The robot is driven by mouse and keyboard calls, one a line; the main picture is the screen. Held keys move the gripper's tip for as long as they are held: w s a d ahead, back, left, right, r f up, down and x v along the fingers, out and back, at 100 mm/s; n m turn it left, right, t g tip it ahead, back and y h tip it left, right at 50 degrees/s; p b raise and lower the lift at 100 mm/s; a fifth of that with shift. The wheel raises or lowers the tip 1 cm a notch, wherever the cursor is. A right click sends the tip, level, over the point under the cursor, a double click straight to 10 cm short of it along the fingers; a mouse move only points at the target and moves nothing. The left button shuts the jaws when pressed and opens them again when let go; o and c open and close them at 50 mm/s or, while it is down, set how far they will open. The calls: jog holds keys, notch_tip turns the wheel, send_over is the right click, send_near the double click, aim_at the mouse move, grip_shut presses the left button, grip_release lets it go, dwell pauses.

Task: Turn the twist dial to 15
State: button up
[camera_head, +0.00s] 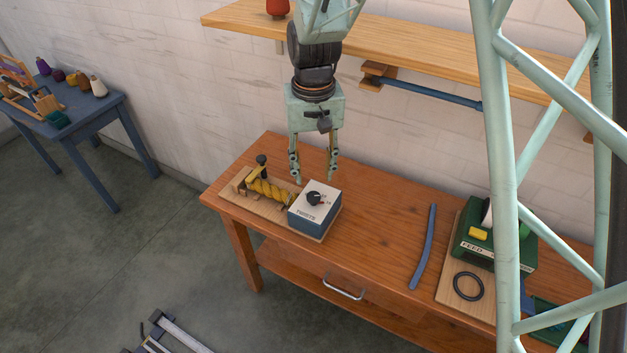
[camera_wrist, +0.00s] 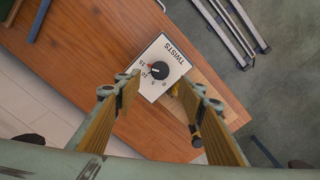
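The twist dial (camera_head: 315,198) is a black knob on the white top of a small blue box (camera_head: 310,222) marked TWISTS. The box stands on a wooden board at the left of the workbench. In the wrist view the dial (camera_wrist: 159,71) has small numbers around one side, with a red mark near the 15 end; its exact setting is too small to read. My gripper (camera_head: 314,179) hangs pointing down above the box, open and empty. In the wrist view its fingers (camera_wrist: 157,88) are spread, with the dial seen just beyond the gap between their tips, apart from them.
A blue strip (camera_head: 424,247), a green FEED box (camera_head: 490,240) and a black ring (camera_head: 468,286) are to the right. A wooden shelf (camera_head: 430,47) runs above the bench.

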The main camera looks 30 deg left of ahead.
jog(key=shift+r, duration=1.8)
